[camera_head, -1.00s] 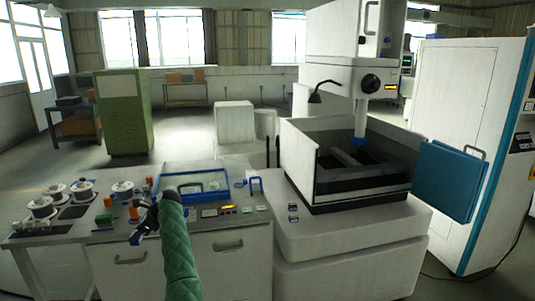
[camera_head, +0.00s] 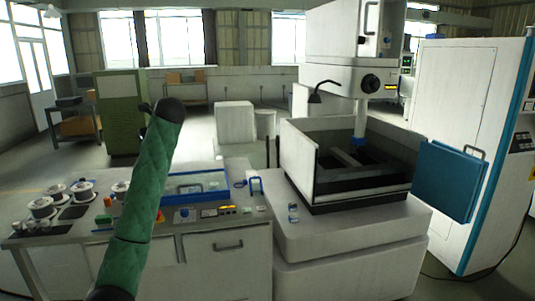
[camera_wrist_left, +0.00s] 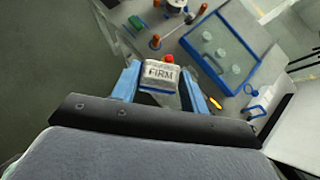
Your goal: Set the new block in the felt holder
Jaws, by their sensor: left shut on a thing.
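In the left wrist view my left gripper (camera_wrist_left: 160,88) has its two blue fingers shut on a pale grey block (camera_wrist_left: 160,73) marked "FIRM". The block sits between the fingertips, above the bench area. In the head view the green-sleeved left arm stands up in front of the bench; its fingers and the block cannot be made out there. I cannot pick out the felt holder for certain. A blue-framed tray (camera_wrist_left: 250,67) with several pale round pads lies on the bench; it also shows in the head view (camera_head: 220,174). My right gripper is out of view.
Wire spools (camera_head: 82,187) stand at the bench's left end. Small switches and labels (camera_head: 208,213) line its front right. The open machine tank (camera_head: 305,165) stands to the right, with a blue door panel (camera_head: 449,180) beyond. A green cabinet (camera_head: 118,115) stands behind.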

